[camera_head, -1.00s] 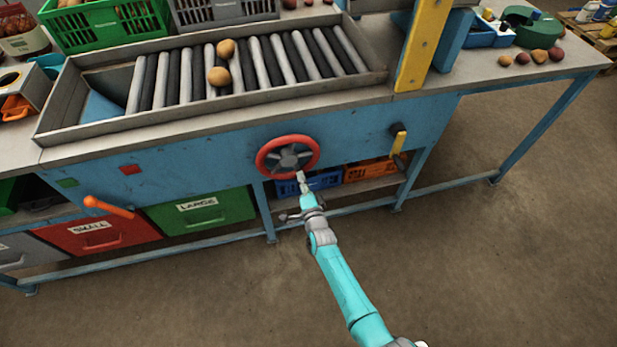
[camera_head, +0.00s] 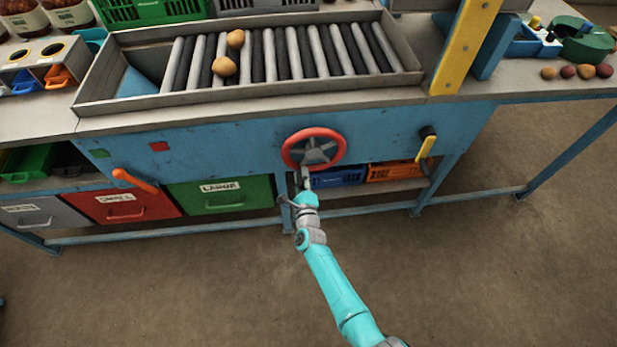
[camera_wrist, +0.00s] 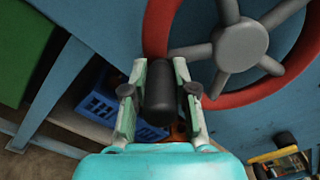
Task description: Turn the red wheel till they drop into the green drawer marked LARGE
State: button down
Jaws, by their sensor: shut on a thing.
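The red wheel (camera_head: 313,152) is on the blue front of the bench; its rim and grey spokes fill the upper right of the wrist view (camera_wrist: 241,46). My gripper (camera_head: 305,172) is at the wheel's lower left, its fingers shut on the wheel's dark handle (camera_wrist: 160,100). Two round yellow-brown potatoes, one farther back (camera_head: 235,39) and one nearer (camera_head: 224,67), lie on the rollers (camera_head: 270,55) left of the middle. The green drawer marked LARGE (camera_head: 230,205) is under the bench, left of the wheel, and looks shut.
A blue chute (camera_head: 136,82) is at the rollers' left end. A red drawer marked SMALL (camera_head: 122,208) and an orange lever (camera_head: 135,180) are left of the green drawer. A yellow-handled lever (camera_head: 426,147) is right of the wheel. Blue (camera_head: 338,176) and orange (camera_head: 397,171) crates sit below.

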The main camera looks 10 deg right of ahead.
aim_at(291, 166)
jog(key=shift+a+r+m, duration=0.7)
jog(key=shift+a+m, duration=0.05)
jog(key=shift+m, duration=0.55)
jog(key=shift+a+r+m, duration=0.7)
jog(key=shift+a+m, duration=0.05)
jog(key=shift+m, duration=0.55)
jog(key=c, duration=0.9)
grip_release()
jog(key=s, duration=1.2)
